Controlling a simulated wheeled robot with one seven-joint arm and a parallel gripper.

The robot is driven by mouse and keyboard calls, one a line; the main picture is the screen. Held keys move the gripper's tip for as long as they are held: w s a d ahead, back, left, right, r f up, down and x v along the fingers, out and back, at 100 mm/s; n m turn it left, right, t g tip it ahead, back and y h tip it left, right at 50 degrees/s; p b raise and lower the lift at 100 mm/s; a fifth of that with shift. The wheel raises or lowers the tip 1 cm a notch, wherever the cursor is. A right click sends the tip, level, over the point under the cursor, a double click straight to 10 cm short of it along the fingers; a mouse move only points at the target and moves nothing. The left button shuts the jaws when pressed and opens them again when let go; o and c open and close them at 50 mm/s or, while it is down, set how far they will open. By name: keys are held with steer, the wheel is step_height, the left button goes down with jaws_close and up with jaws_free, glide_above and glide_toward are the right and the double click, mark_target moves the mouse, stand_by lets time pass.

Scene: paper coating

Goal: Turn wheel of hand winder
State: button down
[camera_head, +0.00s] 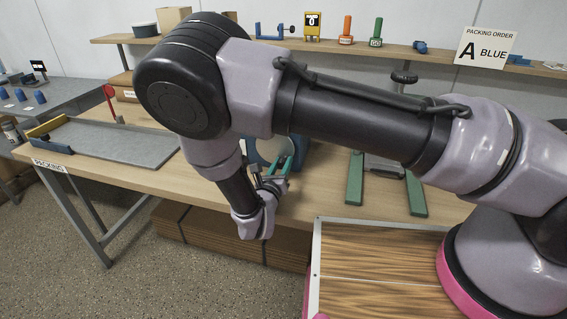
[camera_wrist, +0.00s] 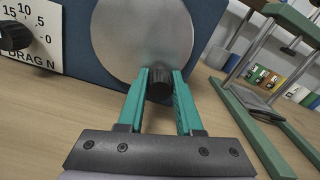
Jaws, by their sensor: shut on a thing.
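The hand winder (camera_wrist: 75,45) is a dark blue block on the wooden table. Its wheel (camera_wrist: 130,38) is a grey metal disc on the front face, with a dark ribbed knob (camera_wrist: 160,84) low on it. My gripper (camera_wrist: 160,80) has teal fingers, which are shut on this knob from both sides. In the head view my gripper (camera_head: 276,170) is at the winder wheel (camera_head: 275,148), and my arm hides most of the winder. A drag dial with a black knob (camera_wrist: 12,35) is on the winder's left side.
A green frame (camera_wrist: 255,130) with metal rods stands close on the right. A grey board (camera_head: 115,142) lies on the table at the left. A shelf (camera_head: 350,50) with several tools and a "PACKING ORDER A BLUE" sign (camera_head: 485,47) runs behind.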

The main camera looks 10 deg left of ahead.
mark_target(263, 152)
steer(key=m, duration=0.1)
steer(key=a+f+m, duration=0.1)
steer(key=m, duration=0.3)
steer(key=shift+w+a+f, duration=0.1)
steer(key=shift+a+f, duration=0.05)
steer(key=shift+a, duration=0.2)
steer(key=m, duration=0.2)
steer(key=a+m, duration=0.1)
steer(key=m, duration=0.1)
steer(key=a+m, duration=0.1)
steer(key=shift+w+f+m, duration=0.1)
steer(key=shift+f+m, duration=0.05)
steer(key=shift+m, duration=0.25)
steer(key=m, duration=0.1)
steer(key=a+m, duration=0.1)
steer(key=m, duration=0.1)
steer(key=a+m, duration=0.1)
steer(key=m, duration=0.1)
steer(key=shift+w+r, duration=0.15)
steer(key=shift+r, duration=0.2)
steer(key=m, duration=0.3)
steer(key=a+r+m, duration=0.1)
steer(key=m, duration=0.1)
steer(key=shift+w+a+r+m, duration=0.1)
steer(key=shift+a+r+m, duration=0.1)
steer(key=shift+m, duration=0.2)
steer(key=c, duration=0.6)
jaws_free()
